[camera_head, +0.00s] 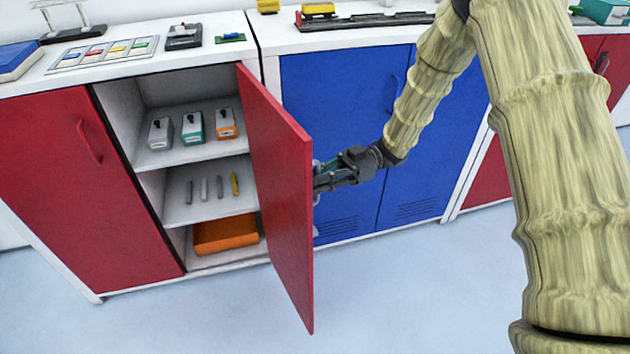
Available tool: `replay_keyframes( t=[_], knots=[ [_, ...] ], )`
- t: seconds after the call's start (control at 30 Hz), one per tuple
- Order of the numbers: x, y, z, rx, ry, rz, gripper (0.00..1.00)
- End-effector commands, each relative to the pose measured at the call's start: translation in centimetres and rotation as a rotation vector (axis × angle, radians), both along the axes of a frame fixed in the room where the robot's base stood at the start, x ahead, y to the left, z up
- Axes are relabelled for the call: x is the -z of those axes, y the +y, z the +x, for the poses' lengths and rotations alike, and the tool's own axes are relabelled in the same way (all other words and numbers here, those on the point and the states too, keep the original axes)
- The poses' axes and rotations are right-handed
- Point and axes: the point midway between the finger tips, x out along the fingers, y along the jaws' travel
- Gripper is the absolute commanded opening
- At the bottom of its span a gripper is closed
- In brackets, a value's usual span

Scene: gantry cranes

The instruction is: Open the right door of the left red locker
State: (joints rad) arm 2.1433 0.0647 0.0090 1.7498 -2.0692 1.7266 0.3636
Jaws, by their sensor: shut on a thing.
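The left red locker (100,284) has a white frame and two red doors. Its left door (62,190) is closed and has a red handle (90,145). Its right door (277,190) stands wide open, swung out toward me, and shows its inner face. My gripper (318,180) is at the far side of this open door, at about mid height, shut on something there. The door's edge hides the fingertips and the right door's handle.
The open locker's shelves hold small grey, teal and orange boxes (225,122), several short rods, and an orange box (226,233). A blue locker (340,85) with closed doors stands to the right. Another red locker (488,178) is farther right. The floor (400,300) in front is clear.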

Motion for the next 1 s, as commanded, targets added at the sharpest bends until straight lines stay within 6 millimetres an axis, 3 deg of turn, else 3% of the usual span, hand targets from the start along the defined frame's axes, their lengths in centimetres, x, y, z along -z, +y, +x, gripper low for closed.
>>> replay_keyframes(
  t=[0.1, 0.13, 0.17, 0.57, 0.77, 1.0],
  knots=[
    [-0.1, 0.0, 0.0, 0.000, -0.001, 0.003, 0.00],
    [-0.1, 0.0, 0.0, 0.000, 0.000, 0.002, 0.13],
    [-0.1, 0.0, 0.0, 0.000, 0.000, 0.002, 0.19],
    [0.0, -0.3, 0.1, 0.000, 0.000, 0.001, 0.19],
    [0.1, -2.4, 1.2, 0.002, 0.000, 0.000, 0.19],
    [0.0, -6.4, 3.2, 0.002, -0.001, 0.000, 0.19]
  ],
)
